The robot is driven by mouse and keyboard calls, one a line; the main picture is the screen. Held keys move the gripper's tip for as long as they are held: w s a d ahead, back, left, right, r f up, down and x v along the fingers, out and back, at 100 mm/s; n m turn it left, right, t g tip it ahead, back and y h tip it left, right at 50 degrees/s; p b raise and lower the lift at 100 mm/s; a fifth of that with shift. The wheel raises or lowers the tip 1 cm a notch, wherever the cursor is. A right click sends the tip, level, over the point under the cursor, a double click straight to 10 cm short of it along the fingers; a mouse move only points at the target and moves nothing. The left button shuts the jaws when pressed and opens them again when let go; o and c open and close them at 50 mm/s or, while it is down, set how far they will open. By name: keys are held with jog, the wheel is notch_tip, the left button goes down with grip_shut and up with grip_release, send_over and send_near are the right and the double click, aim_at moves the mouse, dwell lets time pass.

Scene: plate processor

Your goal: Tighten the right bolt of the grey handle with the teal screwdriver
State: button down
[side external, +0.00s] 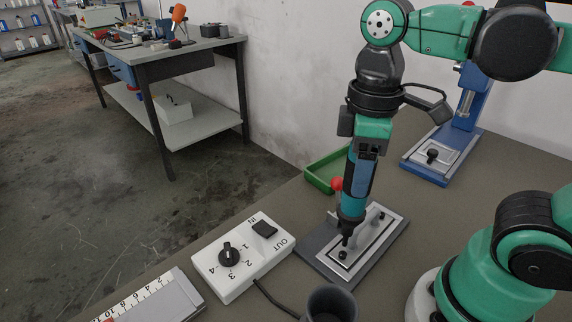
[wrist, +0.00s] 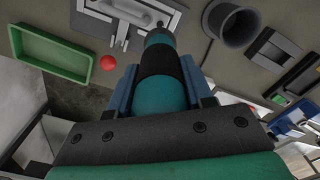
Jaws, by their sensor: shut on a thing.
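My gripper (side external: 357,180) is shut on the teal screwdriver (side external: 350,208), which points down, slightly tilted. In the wrist view the screwdriver (wrist: 160,95) lies between the two blue fingers of my gripper (wrist: 160,82). The grey handle (side external: 365,232) is on a light plate over a dark base (side external: 385,255). A dark bolt (side external: 343,255) is at its near end and another (side external: 381,216) at its far end. The screwdriver's dark tip is just above or beside the near bolt; I cannot tell whether they touch.
A white switch box (side external: 240,262) with a dial stands left of the plate. A dark cup (side external: 330,303) is in front. A red ball (side external: 337,184) and a green tray (side external: 322,172) are behind. A blue press-like stand (side external: 468,105) is at the back right.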

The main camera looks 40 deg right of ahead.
jog(key=shift+r, duration=2.4)
